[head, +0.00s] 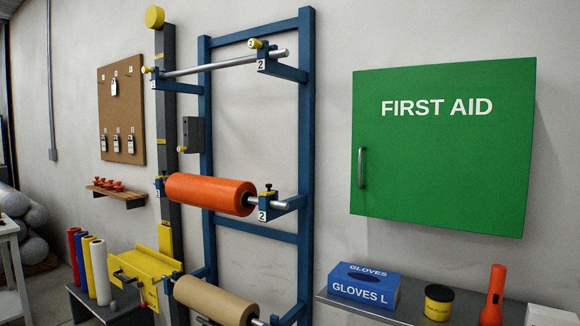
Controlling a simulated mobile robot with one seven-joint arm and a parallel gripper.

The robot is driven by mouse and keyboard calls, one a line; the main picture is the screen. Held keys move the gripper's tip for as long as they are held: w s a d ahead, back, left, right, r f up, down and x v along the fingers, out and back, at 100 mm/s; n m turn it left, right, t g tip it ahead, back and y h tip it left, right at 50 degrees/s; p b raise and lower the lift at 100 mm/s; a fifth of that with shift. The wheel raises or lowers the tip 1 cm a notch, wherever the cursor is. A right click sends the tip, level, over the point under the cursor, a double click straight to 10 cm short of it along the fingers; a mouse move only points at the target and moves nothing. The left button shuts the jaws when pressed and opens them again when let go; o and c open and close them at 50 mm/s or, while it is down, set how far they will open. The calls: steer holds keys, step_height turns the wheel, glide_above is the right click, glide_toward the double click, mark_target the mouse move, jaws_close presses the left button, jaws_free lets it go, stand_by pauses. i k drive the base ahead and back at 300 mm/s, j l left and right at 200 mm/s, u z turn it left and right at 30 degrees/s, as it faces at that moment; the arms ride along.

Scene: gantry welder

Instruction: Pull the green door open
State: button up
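The green door (443,160) is the front of a wall cabinet marked "FIRST AID" at the right of the head view. It looks shut, flush with the cabinet. A small vertical metal handle (362,167) is on the door near its left edge. The cabinet's right side shows as a thin strip. My gripper is not in view, and nothing touches the door or its handle.
Below the cabinet, a grey shelf (352,311) holds a blue gloves box (363,290), a yellow-and-black tub (438,303) and an orange flashlight (494,290). Left of the door stands a blue rack (307,120) with an orange roll (207,194). Bare wall separates rack and cabinet.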

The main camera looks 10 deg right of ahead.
mark_target(447, 146)
steer(key=i+l+u, duration=0.45)
steer(key=l+u, duration=0.25)
steer(key=i+l, duration=0.1)
steer(key=l, duration=0.2)
steer(key=i+l, duration=0.1)
steer(key=l, duration=0.2)
steer(key=i+l, duration=0.1)
steer(key=l, duration=0.2)
steer(key=u, duration=0.05)
